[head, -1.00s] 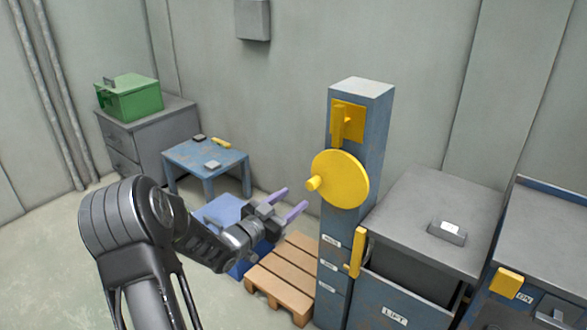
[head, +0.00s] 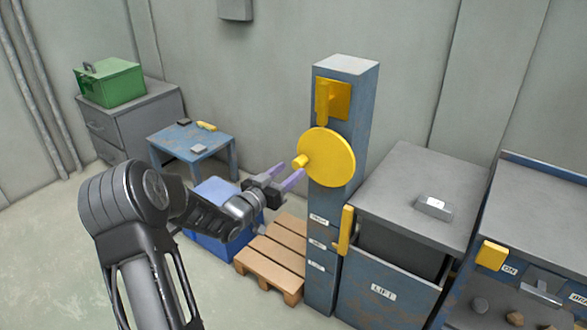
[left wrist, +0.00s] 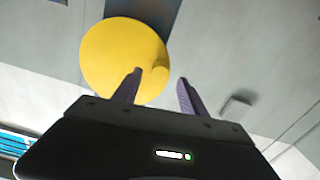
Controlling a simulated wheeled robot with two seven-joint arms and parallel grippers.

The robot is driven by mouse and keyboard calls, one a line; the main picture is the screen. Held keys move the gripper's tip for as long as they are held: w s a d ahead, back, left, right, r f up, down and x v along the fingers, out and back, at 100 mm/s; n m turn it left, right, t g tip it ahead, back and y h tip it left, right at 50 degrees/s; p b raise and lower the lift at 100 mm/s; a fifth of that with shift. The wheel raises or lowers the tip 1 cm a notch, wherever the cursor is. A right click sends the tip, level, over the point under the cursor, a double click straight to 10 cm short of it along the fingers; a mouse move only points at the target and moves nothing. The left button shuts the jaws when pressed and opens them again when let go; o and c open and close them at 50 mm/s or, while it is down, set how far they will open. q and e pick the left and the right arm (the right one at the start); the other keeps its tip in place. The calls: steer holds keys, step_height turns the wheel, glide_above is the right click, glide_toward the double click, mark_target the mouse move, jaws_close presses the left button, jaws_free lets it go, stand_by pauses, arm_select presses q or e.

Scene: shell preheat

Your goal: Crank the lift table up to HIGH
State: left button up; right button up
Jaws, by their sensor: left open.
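The yellow crank wheel (head: 332,158) is on the front of a blue column (head: 330,255), with a stub knob (head: 299,161) at its left edge. My left gripper (head: 293,171) is open and empty, its purple fingertips just below and by the knob. In the left wrist view the wheel (left wrist: 115,60) and knob (left wrist: 160,76) show past the fingers (left wrist: 158,81); contact cannot be told. The lift table (head: 405,190), labelled LIFT, stands right of the column. A yellow piece (head: 345,230) at its left edge is near small column labels I cannot read. My right gripper is not in view.
A yellow lever on a plate (head: 333,98) is above the wheel. A grey block (head: 434,208) lies on the lift table. A wooden pallet (head: 275,255) and blue bin (head: 208,243) are below my gripper. A bench (head: 550,210) stands at right.

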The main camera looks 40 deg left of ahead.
mark_target(296, 166)
arm_select(q)
steer(key=shift+w, duration=1.5)
steer(key=shift+c, duration=0.4)
jaws_close()
